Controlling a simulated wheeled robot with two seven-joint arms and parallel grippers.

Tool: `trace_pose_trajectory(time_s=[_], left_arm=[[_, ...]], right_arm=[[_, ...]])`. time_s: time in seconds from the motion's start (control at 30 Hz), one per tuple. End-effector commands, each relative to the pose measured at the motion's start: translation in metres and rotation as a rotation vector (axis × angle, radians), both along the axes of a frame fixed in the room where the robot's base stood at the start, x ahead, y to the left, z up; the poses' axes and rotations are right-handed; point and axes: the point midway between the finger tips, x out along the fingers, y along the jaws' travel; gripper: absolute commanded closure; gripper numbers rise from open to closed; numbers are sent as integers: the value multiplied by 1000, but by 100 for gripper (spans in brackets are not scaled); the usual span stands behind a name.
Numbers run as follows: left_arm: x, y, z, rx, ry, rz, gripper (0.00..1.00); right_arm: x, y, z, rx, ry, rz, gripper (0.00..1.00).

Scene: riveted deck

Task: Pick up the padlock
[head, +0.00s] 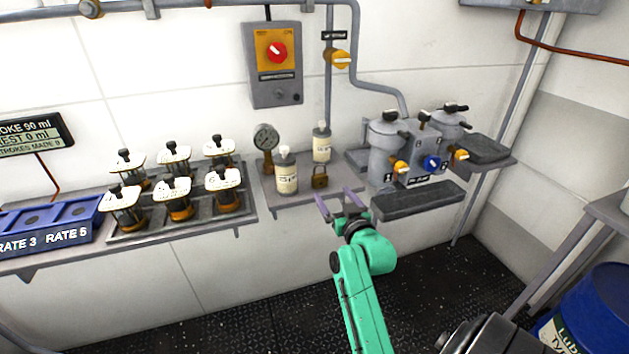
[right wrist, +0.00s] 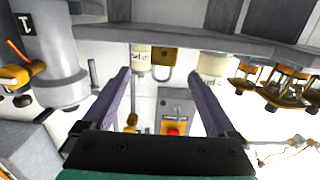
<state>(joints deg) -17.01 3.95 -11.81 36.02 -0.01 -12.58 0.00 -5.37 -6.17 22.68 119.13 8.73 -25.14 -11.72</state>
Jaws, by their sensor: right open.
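The small brass padlock (head: 320,177) stands on the grey wall shelf (head: 296,203), at its front right, in front of a white bottle. In the right wrist view, which is upside down, the padlock (right wrist: 163,58) shows beyond and between the fingertips. My right gripper (head: 334,199) has its two purple fingers spread, at the shelf's front edge and just short of the padlock. Nothing is between the fingers (right wrist: 158,78) and they look apart from the padlock. My left gripper is not in view.
Two white labelled bottles (head: 286,172) (head: 322,143) and a pressure gauge (head: 265,140) stand close around the padlock. A grey valve unit (head: 414,150) stands to the right. A rack of several capped jars (head: 176,197) is on the left. The black floor (head: 270,300) below is open.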

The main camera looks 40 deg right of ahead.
Motion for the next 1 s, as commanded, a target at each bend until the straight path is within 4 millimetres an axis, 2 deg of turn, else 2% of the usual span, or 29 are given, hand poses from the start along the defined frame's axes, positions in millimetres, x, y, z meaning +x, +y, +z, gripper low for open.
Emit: trace_pose_trajectory(time_s=[0.03,0.23,0.4,0.5,0.67,0.77,0.9,0.93,1.0], left_arm=[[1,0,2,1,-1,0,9],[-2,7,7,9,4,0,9],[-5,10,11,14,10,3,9],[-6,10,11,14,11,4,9],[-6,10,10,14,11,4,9],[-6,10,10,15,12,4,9],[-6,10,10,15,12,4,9],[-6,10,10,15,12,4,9],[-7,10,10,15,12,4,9]], right_arm=[[10,-4,2,0,-2,0,7],[35,-10,2,2,-3,1,7],[66,-20,0,-1,-2,0,7],[73,-22,-2,2,-1,0,7],[73,-22,-2,1,1,0,7],[73,-22,-2,1,1,0,42],[73,-22,-2,1,1,1,95],[73,-22,-2,1,1,1,100],[73,-22,-2,0,0,0,100]])
